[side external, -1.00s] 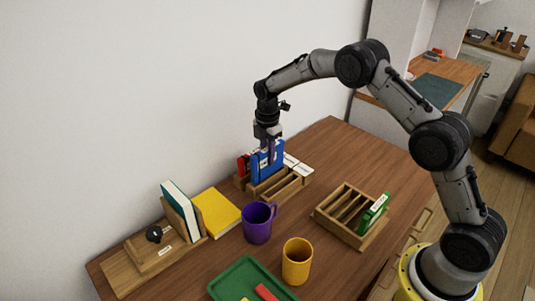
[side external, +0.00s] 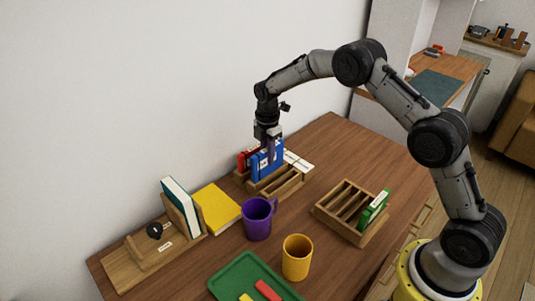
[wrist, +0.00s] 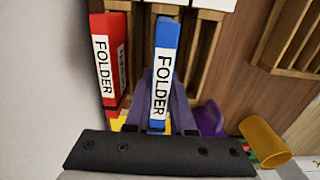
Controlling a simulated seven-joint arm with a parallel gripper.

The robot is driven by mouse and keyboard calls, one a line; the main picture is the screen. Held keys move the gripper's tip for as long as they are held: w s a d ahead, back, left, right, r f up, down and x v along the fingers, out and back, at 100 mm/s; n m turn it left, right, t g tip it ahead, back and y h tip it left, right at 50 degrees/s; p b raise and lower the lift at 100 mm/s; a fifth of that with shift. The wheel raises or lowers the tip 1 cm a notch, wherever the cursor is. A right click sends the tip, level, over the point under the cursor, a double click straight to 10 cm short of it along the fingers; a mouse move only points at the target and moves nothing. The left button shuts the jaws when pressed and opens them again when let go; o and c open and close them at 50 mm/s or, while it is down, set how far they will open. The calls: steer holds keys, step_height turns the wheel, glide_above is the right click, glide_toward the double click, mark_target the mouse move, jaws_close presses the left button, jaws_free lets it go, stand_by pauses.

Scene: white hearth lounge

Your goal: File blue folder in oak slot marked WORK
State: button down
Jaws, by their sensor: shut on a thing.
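The blue folder (side external: 262,166) is upright at the back oak rack (side external: 285,190), beside the red folder (side external: 242,161). My gripper (side external: 270,155) is above the rack, shut on the upper part of the blue folder. In the wrist view the blue folder (wrist: 165,45) stands between my fingers (wrist: 160,118), its white FOLDER label facing the camera. The red folder (wrist: 109,60) is to its left, apart from it. Rack slats (wrist: 208,45) show on both sides of the blue folder. Its lower edge is hidden, so its depth in the slot is unclear. No WORK marking is readable.
A second wooden rack (side external: 322,212) holds a green folder (side external: 374,210). A purple mug (side external: 257,220) stands in front of the back rack. A yellow mug (side external: 297,258), green tray (side external: 240,268), yellow book (side external: 217,209) and book stand (side external: 130,266) are nearby. The white wall is close behind.

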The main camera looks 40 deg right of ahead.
steer(key=shift+f, duration=1.35)
steer(key=c, duration=0.7)
jaws_free()
